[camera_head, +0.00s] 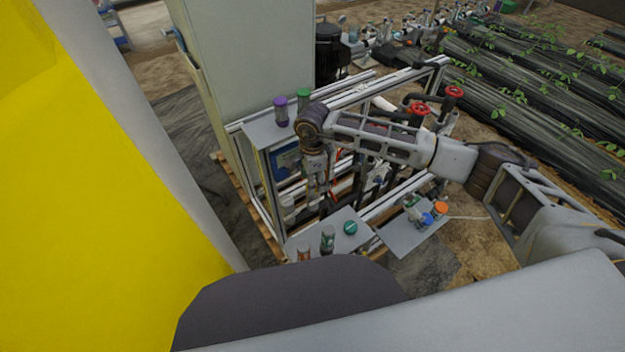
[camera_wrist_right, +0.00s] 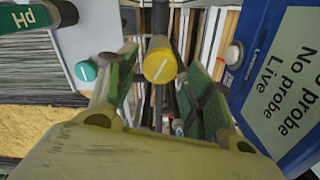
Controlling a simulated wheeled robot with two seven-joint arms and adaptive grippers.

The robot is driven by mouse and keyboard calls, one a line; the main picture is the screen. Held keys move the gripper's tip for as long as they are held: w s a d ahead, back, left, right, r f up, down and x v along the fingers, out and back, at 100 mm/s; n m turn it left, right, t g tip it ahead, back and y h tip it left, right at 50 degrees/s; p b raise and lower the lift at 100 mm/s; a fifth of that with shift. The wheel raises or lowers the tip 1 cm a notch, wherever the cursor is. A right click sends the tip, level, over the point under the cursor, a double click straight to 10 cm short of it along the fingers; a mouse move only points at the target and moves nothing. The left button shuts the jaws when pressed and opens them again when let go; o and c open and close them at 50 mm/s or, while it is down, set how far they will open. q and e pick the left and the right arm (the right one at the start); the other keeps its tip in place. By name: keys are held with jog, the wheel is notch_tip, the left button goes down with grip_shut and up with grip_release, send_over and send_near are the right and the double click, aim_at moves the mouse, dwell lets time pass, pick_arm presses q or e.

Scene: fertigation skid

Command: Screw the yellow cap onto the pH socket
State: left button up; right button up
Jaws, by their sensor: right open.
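The yellow cap (camera_wrist_right: 160,66) shows in the right wrist view with a white line across its face. It sits between the two fingers of my right gripper (camera_wrist_right: 160,52), with a visible gap on both sides. The right gripper is open. A dark cylindrical part shows directly behind the cap; I cannot tell whether it is the pH socket or whether the cap is seated on it. In the head view my right gripper (camera_head: 315,182) points down over the skid frame, and the cap cannot be made out there. My left gripper is not in view.
A green-banded cylinder marked pH (camera_wrist_right: 27,17) and a green cap (camera_wrist_right: 86,70) are at left in the wrist view. Purple (camera_head: 281,110) and green (camera_head: 304,98) items stand on the frame's top.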

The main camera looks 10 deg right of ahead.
jog(key=shift+r+p, duration=0.45)
jog(key=shift+r, duration=0.6)
jog(key=o, duration=0.6)
jog(key=shift+c, duration=0.2)
jog(key=shift+r, duration=0.15)
notch_tip(320, 180, up, 9)
jog(key=p, duration=0.4)
dwell(1.4)
dwell(0.5)
